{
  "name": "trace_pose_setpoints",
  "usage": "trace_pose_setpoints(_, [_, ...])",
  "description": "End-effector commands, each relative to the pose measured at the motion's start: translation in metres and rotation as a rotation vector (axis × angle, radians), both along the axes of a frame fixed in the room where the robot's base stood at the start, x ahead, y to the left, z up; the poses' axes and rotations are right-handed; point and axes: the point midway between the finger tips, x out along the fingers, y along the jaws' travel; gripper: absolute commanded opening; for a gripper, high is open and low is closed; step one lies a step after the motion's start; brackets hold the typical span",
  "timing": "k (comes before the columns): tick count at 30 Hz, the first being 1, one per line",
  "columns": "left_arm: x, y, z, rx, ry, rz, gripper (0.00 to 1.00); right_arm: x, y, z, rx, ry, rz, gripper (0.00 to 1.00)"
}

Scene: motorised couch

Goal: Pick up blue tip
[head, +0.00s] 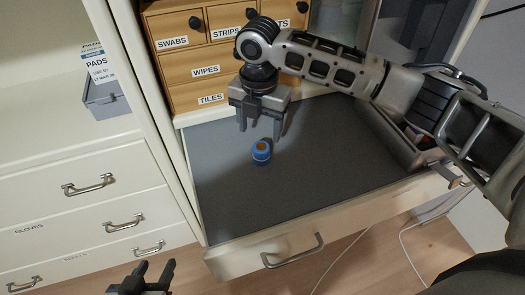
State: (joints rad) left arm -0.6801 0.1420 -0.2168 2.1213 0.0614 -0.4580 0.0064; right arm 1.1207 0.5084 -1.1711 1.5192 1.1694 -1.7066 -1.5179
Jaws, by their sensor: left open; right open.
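My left gripper (155,267) is open and empty at the bottom left, well away from the tip, in front of the cabinet.
Behind stands a wooden drawer unit (205,66) with labels such as SWABS, WIPES and TILES. A white cabinet (85,190) with handled drawers is on the left. A grey box (106,98) sits on its shelf. The grey surface around the tip is mostly clear.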

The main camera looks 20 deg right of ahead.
Motion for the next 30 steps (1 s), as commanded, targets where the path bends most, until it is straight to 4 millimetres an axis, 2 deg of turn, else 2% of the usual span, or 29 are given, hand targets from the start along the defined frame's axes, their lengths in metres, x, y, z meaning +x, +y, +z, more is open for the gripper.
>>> trace_pose_setpoints(1, [0.0, 0.0, 0.0, -0.001, -0.001, 0.001, 0.44, 0.0, 0.0, -0.007, -0.002, 0.001, 0.0, 0.61])
trace_pose_setpoints(8, [0.001, 0.0, 0.003, -0.002, -0.007, 0.001, 0.44, -0.002, 0.0, -0.022, -0.001, 0.002, 0.001, 0.61])
trace_pose_setpoints(16, [0.001, 0.0, 0.003, -0.001, -0.007, 0.001, 0.44, -0.011, 0.0, -0.06, -0.002, 0.001, 0.001, 0.61])
trace_pose_setpoints(20, [0.001, 0.0, 0.003, -0.001, -0.006, 0.001, 0.44, -0.011, 0.0, -0.067, -0.001, -0.001, 0.001, 0.61])
trace_pose_setpoints(26, [0.001, 0.0, 0.002, -0.001, -0.004, 0.002, 0.44, -0.011, 0.0, -0.068, -0.001, -0.001, 0.001, 0.61])
trace_pose_setpoints(30, [0.001, 0.0, 0.001, -0.001, -0.002, 0.002, 0.44, -0.011, 0.0, -0.067, -0.001, -0.001, 0.001, 0.22])
